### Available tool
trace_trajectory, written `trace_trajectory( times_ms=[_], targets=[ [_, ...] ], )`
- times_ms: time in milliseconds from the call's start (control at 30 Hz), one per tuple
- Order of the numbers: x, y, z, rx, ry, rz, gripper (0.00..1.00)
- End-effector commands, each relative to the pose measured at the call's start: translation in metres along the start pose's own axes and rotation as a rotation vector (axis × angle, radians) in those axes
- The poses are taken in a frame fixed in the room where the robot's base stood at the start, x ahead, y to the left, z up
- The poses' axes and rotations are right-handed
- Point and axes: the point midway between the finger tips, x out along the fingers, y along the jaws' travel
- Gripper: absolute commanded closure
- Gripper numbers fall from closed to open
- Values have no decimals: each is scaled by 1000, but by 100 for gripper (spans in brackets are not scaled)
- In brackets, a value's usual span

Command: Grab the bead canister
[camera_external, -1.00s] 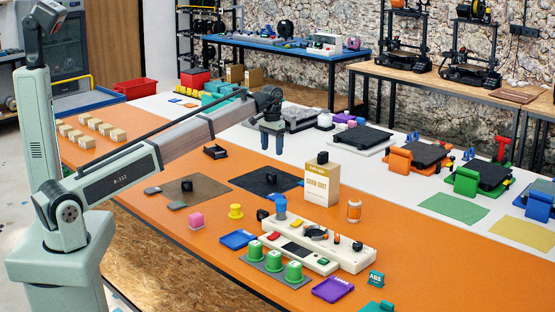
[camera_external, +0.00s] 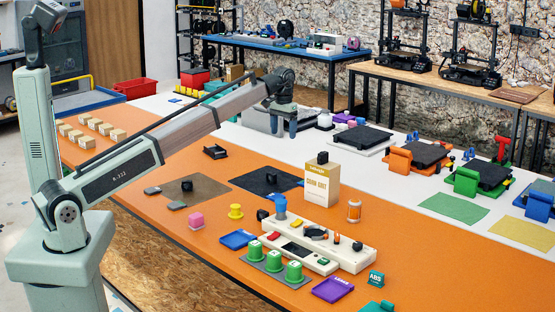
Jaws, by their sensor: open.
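A small clear canister with orange ends and pale contents (camera_external: 354,210) stands upright on the orange table, right of the corn grit box; it looks like the bead canister, though no label is readable. My gripper (camera_external: 285,133) points down, open and empty, with its two dark fingers apart. It hangs in the air behind and left of the canister in the picture, well apart from it.
The corn grit box (camera_external: 321,185) stands close to the canister's left. A white tool station (camera_external: 318,240) lies in front. Green cups (camera_external: 274,261), a purple tray (camera_external: 333,289) and an ABS sign (camera_external: 376,279) are nearer. Orange table right of the canister is clear.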

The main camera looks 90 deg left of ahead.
Motion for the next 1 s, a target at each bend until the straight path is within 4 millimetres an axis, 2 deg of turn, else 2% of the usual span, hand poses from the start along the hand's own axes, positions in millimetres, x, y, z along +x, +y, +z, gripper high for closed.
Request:
trace_trajectory(
  times_ms=[33,167,267,500,600,733,900,1000],
  targets=[
    [0,18,-2,-23,0,0,20],
    [-1,64,-1,-109,0,0,20],
    [-1,109,2,-192,0,0,20],
    [-1,235,23,-429,1,1,20],
    [0,280,35,-517,1,1,20],
    [0,326,51,-612,1,1,20],
    [0,371,68,-705,0,0,20],
    [21,368,70,-714,-1,-2,20]
  ],
)
